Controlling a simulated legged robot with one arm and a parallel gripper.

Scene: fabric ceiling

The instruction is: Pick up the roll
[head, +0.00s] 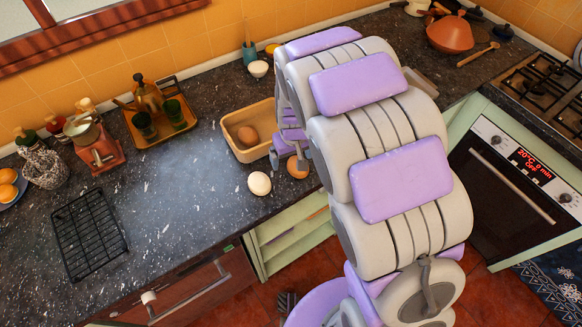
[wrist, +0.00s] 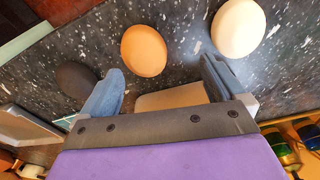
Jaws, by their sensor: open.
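Several smooth, egg-shaped, roll-like things lie on the dark speckled counter; I cannot tell which one is the roll. An orange-brown one (wrist: 144,50) is just beyond my gripper's fingertips in the wrist view, and part of it shows beside the arm in the head view (head: 298,168). A cream one (head: 259,184) lies to its left, and shows at upper right in the wrist view (wrist: 238,27). A dark brown one (wrist: 75,78) is outside the left finger. Another brown one (head: 247,135) is in the wooden tray (head: 233,148). My gripper (wrist: 162,70) is open, nothing between its fingers.
A brass tray (head: 158,138) with green glasses, a red grinder (head: 97,150) and a black wire rack (head: 88,235) stand at left. The stove (head: 550,90) is at right. Counter left of the cream thing is clear.

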